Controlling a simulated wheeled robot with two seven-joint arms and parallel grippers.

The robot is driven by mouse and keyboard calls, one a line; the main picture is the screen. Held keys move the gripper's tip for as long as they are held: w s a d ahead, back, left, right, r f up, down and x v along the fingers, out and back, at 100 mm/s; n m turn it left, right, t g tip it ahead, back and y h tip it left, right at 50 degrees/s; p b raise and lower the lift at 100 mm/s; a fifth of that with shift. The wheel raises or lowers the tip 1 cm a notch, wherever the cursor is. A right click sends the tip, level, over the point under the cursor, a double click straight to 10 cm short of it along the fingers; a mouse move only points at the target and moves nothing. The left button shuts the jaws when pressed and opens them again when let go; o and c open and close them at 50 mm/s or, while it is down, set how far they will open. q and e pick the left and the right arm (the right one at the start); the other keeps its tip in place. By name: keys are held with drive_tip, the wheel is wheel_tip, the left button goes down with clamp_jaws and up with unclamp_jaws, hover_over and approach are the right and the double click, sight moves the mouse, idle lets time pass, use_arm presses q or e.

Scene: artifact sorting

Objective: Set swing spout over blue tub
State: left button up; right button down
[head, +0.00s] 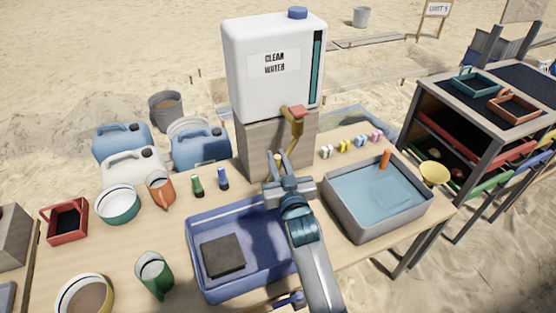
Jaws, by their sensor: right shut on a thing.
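The brass swing spout (297,130) hangs from a red-handled tap (297,111) on the front of the white water tank (268,65). My right gripper (279,165) is shut on the lower part of the spout, and its jaws partly hide the outlet. The blue tub (197,250) stands on the table below and to the left, with a dark square block (222,255) in it. My right arm hides the tub's right side. The spout's lower end shows near the tub's back right corner; I cannot tell whether it is over the tub. My left gripper is not in view.
A grey tub of water (345,222) with an orange-handled tool stands right of my arm. Jerrycans (202,148) are behind.

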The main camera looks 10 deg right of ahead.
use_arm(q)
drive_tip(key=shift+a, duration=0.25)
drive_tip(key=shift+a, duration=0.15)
use_arm(e)
drive_tip(key=c, duration=1.6)
unclamp_jaws()
drive_tip(key=shift+c, duration=0.2)
drive_tip(key=shift+s, duration=0.15)
